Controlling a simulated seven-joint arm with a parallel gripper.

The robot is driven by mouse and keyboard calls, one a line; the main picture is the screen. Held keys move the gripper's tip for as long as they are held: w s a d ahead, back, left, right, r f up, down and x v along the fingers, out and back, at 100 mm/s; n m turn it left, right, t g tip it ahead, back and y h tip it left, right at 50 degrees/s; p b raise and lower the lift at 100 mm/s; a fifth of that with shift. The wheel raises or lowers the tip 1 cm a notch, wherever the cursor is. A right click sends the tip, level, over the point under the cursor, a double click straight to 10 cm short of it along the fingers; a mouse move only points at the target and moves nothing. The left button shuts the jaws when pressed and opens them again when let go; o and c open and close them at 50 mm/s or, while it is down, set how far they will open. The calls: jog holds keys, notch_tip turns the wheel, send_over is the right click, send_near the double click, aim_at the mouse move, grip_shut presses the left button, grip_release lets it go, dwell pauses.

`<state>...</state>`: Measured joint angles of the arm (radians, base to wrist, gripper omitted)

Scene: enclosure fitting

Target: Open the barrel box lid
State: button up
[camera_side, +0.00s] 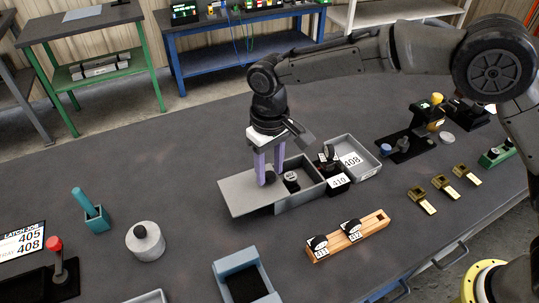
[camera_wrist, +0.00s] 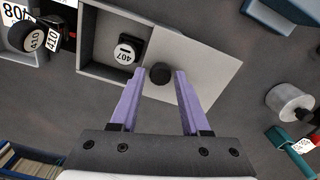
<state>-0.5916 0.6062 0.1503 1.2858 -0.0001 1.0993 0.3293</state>
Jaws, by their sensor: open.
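The grey barrel box (camera_side: 303,198) stands on the dark bench in the side view. Its flat grey lid (camera_side: 240,196) is slid partly off to the left, overhanging the box. A black-and-white barrel marked 407 (camera_wrist: 125,51) shows in the uncovered part of the box (camera_wrist: 98,20). A round black knob (camera_wrist: 160,74) stands on the lid, which in the wrist view (camera_wrist: 205,65) covers the right part. My gripper (camera_side: 267,178) is open, with its purple fingers down on either side of the knob. Contact with the knob cannot be told.
Right of the box are a grey tray (camera_side: 364,170) labelled 408 and a barrel with label 410 (camera_side: 339,182). A wooden rack (camera_side: 350,240) with two barrels stands in front.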

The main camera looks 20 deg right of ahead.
notch_tip(320, 180, up, 14)
dwell(0.4)
jog(key=shift+f, duration=0.15)
jog(key=s+d+r+m+t, duration=0.1)
jog(key=d+r+m+t, duration=0.1)
jog(key=d+r, duration=0.8)
jog(key=s+d+r+m+t, duration=0.15)
jog(key=s+d+r, duration=0.25)
jog(key=s+d, duration=0.6)
jog(key=s+d+f+t, duration=0.2)
jog(key=s+d+f, duration=0.3)
jog(key=s+d, duration=0.45)
jog(key=s+f, duration=0.6)
jog(key=f, duration=0.3)
jog(key=shift+s+f, duration=0.25)
jog(key=shift+s, duration=0.1)
